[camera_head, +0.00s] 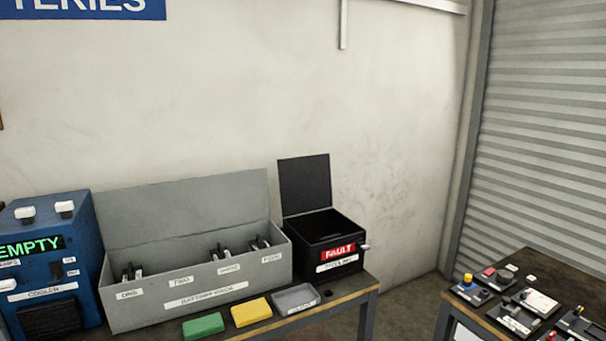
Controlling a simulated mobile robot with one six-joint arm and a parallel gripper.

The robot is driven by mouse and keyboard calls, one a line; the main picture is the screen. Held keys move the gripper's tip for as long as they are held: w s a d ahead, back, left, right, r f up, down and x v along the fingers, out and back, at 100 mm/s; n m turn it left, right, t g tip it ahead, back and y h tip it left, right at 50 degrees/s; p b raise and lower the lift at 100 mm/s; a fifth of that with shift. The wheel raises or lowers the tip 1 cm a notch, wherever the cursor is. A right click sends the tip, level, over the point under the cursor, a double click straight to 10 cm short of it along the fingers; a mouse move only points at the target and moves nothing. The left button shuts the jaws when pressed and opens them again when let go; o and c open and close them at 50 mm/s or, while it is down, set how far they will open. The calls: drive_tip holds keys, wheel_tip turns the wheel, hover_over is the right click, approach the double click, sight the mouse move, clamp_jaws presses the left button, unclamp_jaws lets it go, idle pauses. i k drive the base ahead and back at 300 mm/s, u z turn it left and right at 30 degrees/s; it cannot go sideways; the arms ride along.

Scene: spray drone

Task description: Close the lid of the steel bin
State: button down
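A black bin (305,258) with a red FAULT label stands at the right end of the table; I take it for the steel bin. Its lid (305,184) is open and stands upright at the back. The inside looks dark and I cannot see its floor. A smaller white label below FAULT is too small to read surely. A small light-coloured piece sticks out at the front right corner. My gripper is not in view.
A long grey box (185,308) with its own raised lid stands left of the bin, holding several dark items. A blue EMPTY machine (62,270) is at far left. Green (203,326), yellow (251,312) and grey (296,299) blocks lie in front. Another table (535,262) stands right, across a gap.

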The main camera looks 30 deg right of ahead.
sight(305, 182)
drive_tip(key=u, duration=0.3)
drive_tip(key=k, duration=0.55)
drive_tip(key=z, duration=2)
drive_tip(key=i, duration=1.75)
drive_tip(key=z, duration=0.05)
